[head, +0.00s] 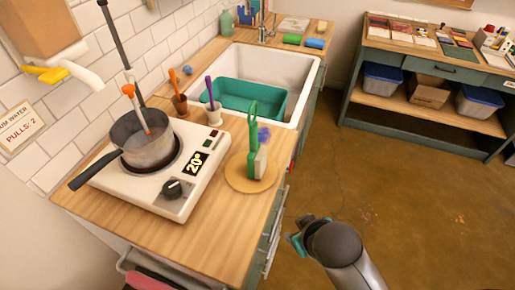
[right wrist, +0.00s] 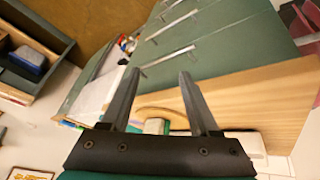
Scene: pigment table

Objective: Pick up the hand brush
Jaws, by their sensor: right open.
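The green hand brush (head: 252,145) with pale bristles stands upright on a round wooden board (head: 239,184) at the right side of the counter. My right gripper (head: 296,240) is in front of the counter's right edge, over the floor, apart from the brush and nearer to me. In the right wrist view its two fingers (right wrist: 160,88) are spread with nothing between them. A pale block (right wrist: 155,126), probably the brush, shows beyond the fingers, partly hidden by the gripper body. My left gripper is not in view.
A hot plate (head: 190,165) with a pot (head: 150,150) stands left of the brush. A sink (head: 300,75) with a teal basin (head: 245,97) lies behind. A purple item (head: 263,134) is close to the brush. Drawer handles (head: 272,245) line the counter's front. The counter's front part is bare.

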